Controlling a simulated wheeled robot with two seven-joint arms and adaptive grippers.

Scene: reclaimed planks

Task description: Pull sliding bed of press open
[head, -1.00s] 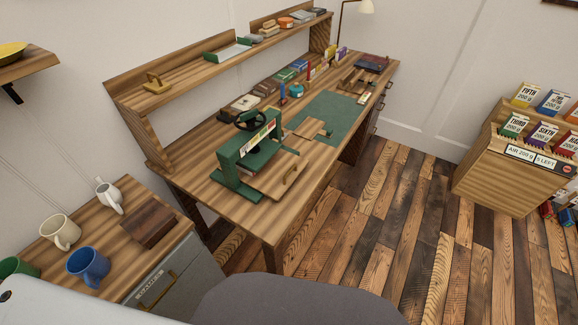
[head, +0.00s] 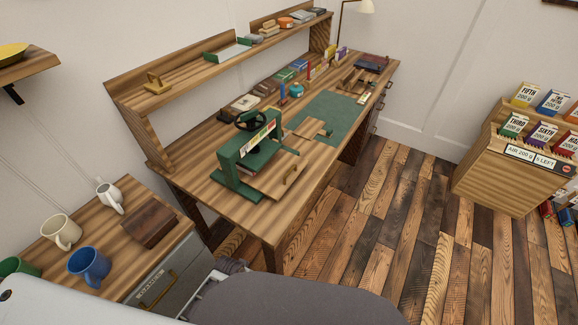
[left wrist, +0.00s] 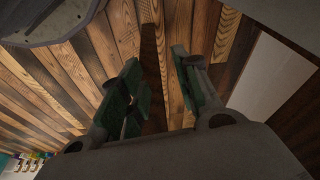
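The green press (head: 232,170) stands near the front edge of the wooden workbench, with a black handwheel (head: 250,121) and a label across its top beam. A dark reddish flat thing lies under the beam. In the left wrist view my left gripper (left wrist: 156,62) has its two green-padded fingers apart with nothing between them, above the plank floor. It is away from the press. My right gripper is in neither view.
A green mat (head: 326,117) and small boards lie right of the press. A side cabinet (head: 165,278) with mugs and a dark wooden block (head: 148,222) stands at the lower left. A packet stand (head: 505,175) is at the right. The floor between is clear.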

